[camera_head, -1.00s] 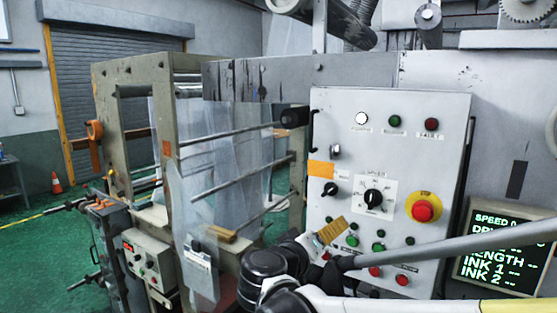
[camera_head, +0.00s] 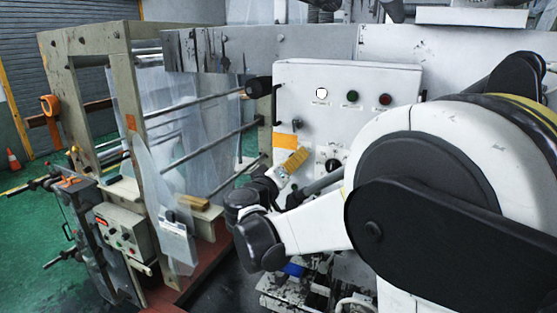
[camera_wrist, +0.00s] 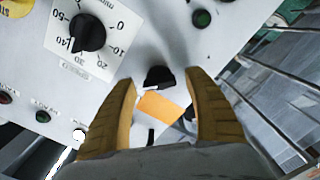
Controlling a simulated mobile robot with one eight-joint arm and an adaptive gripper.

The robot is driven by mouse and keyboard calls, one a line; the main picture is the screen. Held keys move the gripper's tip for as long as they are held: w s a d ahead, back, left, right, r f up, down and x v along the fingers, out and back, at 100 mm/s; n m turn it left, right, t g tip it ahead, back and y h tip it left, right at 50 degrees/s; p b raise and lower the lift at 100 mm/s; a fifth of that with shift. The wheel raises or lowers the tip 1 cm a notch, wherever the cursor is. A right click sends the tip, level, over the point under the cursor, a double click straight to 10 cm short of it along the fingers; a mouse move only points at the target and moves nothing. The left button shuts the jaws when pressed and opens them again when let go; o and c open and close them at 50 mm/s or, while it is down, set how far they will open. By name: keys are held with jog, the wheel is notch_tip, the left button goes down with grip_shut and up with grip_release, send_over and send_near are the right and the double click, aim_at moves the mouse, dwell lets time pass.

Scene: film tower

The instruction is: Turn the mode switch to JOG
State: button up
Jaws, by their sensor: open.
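A small black rotary knob (camera_wrist: 158,77), apparently the mode switch, sits on the white control panel (camera_head: 345,75). In the wrist view it lies between and just beyond my fingertips, with no clear contact. I cannot read its labels or its position. In the head view my gripper and arm hide it. My gripper (camera_wrist: 163,82) is open and empty, its yellow-brown fingers on either side of the knob. It also shows in the head view (camera_head: 294,160), over the panel's left part.
A larger numbered dial (camera_wrist: 87,32) is beside the knob. An orange label (camera_wrist: 160,105) is close to the fingers. A key switch (camera_head: 297,124) and a white lamp (camera_head: 321,93) are above. A roller frame (camera_head: 137,110) with hanging film stands left of the panel.

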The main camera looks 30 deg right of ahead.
jog(key=c, duration=1.2)
jog(key=n+b, duration=0.2)
jog(key=n, duration=0.1)
jog(key=shift+f+n, duration=0.1)
jog(key=shift+n, duration=0.3)
jog(key=n+b, duration=0.2)
jog(key=n, duration=0.2)
jog(key=shift+n+b, duration=0.3)
jog(key=shift+n, duration=0.1)
jog(key=o, duration=1.2)
jog(key=shift+w, duration=0.1)
